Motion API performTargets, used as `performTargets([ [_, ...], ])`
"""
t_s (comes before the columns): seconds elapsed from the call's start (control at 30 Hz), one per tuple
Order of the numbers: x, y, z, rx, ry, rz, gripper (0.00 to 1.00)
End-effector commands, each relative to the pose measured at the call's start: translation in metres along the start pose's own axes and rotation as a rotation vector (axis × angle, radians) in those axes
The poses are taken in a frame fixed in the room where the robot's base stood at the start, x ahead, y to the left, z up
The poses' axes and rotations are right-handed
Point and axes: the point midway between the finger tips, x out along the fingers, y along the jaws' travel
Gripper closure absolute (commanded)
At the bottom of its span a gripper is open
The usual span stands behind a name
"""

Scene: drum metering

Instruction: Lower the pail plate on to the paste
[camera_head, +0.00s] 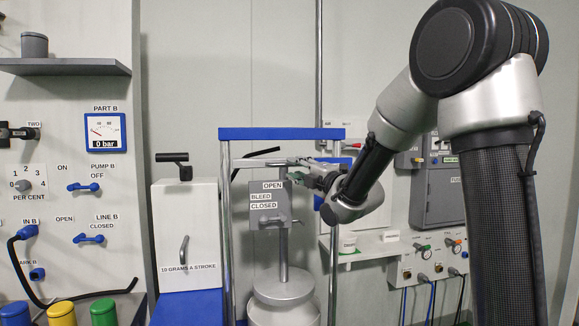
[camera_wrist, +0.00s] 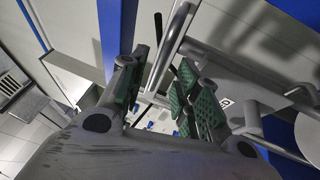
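The pail plate (camera_head: 283,287) looks like a grey disc at the foot of an upright grey rod (camera_head: 283,255), inside a blue-topped press frame (camera_head: 280,134). A pale pail (camera_head: 284,315) shows below it; the paste is hidden. A grey valve plate (camera_head: 268,200) marked OPEN, BLEED and CLOSED sits on the rod, with a small handle. My gripper (camera_head: 297,175) is at the frame, above the plate and beside a grey horizontal bar (camera_head: 258,163). In the wrist view my gripper (camera_wrist: 160,98) has its green-padded fingers apart. A grey bar (camera_wrist: 168,52) shows near them; I cannot tell whether it lies between them.
A white box (camera_head: 188,235) marked 10 GRAMS A STROKE stands left of the frame. A panel with blue valve handles (camera_head: 88,238) is farther left. A shelf (camera_head: 365,248) and a hose panel (camera_head: 432,260) are on the right. The frame posts stand close to my gripper.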

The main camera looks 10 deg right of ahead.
Motion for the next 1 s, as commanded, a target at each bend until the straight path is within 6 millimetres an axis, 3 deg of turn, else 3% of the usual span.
performTargets([
  [0.1, 0.021, 0.0, -0.001, 0.001, 0.002, 0.0, 0.68],
  [0.27, 0.04, 0.0, 0.0, 0.002, 0.0, -0.001, 0.68],
  [0.6, 0.046, -0.001, 0.0, 0.003, -0.001, -0.002, 0.68],
  [0.8, 0.046, -0.001, 0.0, 0.003, -0.001, -0.002, 1.0],
  [1.0, 0.046, -0.001, 0.0, 0.003, -0.001, -0.002, 1.0],
])
